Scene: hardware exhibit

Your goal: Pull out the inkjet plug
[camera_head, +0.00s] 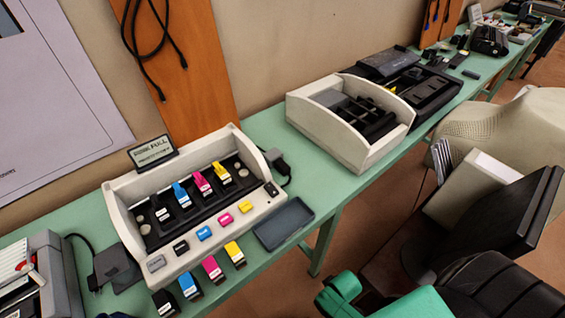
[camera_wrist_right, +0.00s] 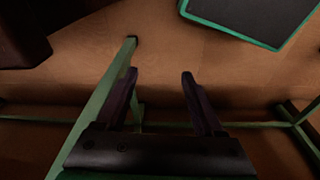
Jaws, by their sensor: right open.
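A white inkjet exhibit (camera_head: 128,198) stands on the green table, with black, blue, magenta and yellow cartridges in its dark bay. A small dark plug-like block (camera_head: 277,162) with a black cable sits at its right rear side. The picture is too small to tell whether it is seated in a socket. My right gripper (camera_wrist_right: 159,75) is open and empty in the right wrist view, over the brown floor and green table legs. No plug shows between its fingers. My left gripper is not in view.
Loose cartridges (camera_head: 212,268) lie along the exhibit's front edge. A dark shallow tray (camera_head: 284,222) lies right of it. A second white open box (camera_head: 345,143) stands farther right on the table. A dark block (camera_head: 113,266) with a cable sits at the left.

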